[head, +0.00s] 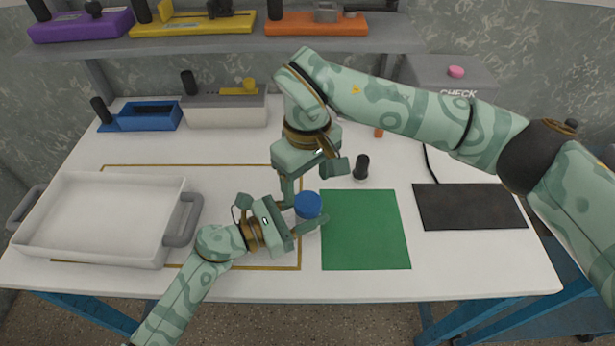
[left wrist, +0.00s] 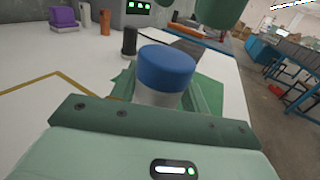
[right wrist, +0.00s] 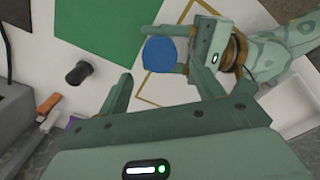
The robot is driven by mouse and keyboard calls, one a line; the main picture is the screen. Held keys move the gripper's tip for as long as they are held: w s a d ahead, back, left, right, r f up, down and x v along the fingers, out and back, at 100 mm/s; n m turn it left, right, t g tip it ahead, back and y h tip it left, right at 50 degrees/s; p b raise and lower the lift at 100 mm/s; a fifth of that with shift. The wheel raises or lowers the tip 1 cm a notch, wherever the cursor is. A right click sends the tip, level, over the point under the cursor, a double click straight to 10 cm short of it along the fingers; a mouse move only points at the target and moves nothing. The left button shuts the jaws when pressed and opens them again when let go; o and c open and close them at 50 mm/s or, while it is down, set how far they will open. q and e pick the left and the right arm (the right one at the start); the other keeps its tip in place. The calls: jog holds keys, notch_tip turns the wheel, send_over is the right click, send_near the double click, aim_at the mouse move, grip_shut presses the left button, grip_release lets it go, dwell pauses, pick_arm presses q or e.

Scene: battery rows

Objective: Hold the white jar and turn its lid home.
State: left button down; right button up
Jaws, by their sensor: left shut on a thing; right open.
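The white jar (left wrist: 158,97) stands upright between the fingers of my left gripper (head: 303,221), which is shut on it. Its blue lid (head: 308,203) sits on top and looks level; how far it is screwed down I cannot tell. The lid also shows in the left wrist view (left wrist: 166,66) and in the right wrist view (right wrist: 160,54). My right gripper (head: 314,184) is open and points down just behind and above the lid. In its wrist view the lid lies beyond the gap between the fingertips, apart from both. The jar's base is hidden in the head view.
A green mat (head: 365,232) lies right of the jar, with a black-capped cylinder (head: 362,168) behind it. A white tray (head: 95,248) stands at left, a black pad (head: 470,207) at right. Blue (head: 150,118) and grey (head: 225,113) holders stand at the back, under a shelf (head: 230,46).

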jog(key=s+a+r+n+g+y, duration=0.4)
jog(key=s+a+r+y, duration=0.15)
jog(key=a+r, duration=0.2)
jog(key=s+a+r+n+g+y, duration=0.35)
jog(key=a+r+y, duration=0.25)
jog(key=a, duration=0.2)
jog(key=w+a+r+m+t+y, duration=0.35)
jog(key=w+r+t+y, duration=0.45)
jog(key=w+r+t, duration=0.4)
jog(key=w+d+f+n+t+h, duration=0.1)
jog(key=w+d+f+h, duration=0.25)
jog(key=f+h, duration=0.35)
jog(key=w+d+f+t+h, duration=0.15)
jog(key=d+f+h, duration=0.3)
jog(key=f, duration=0.45)
jog(key=s+d+f+n+g+h, duration=0.2)
jog(key=d+n, duration=0.1)
jog(key=n, duration=0.2)
jog(key=s+d+f+n+g+h, duration=0.2)
jog(key=s+d+n+h, duration=0.1)
jog(key=n, duration=0.3)
jog(key=s+d+f+n+g+h, duration=0.2)
jog(key=s+d+f+n+g, duration=0.1)
jog(key=d+n, duration=0.1)
jog(key=shift+s+d+n+h, duration=0.15)
jog(key=shift+d+n+h, duration=0.25)
jog(key=shift+n, duration=0.5)
jog(key=shift+d+n, duration=0.15)
jog(key=shift+n, duration=0.55)
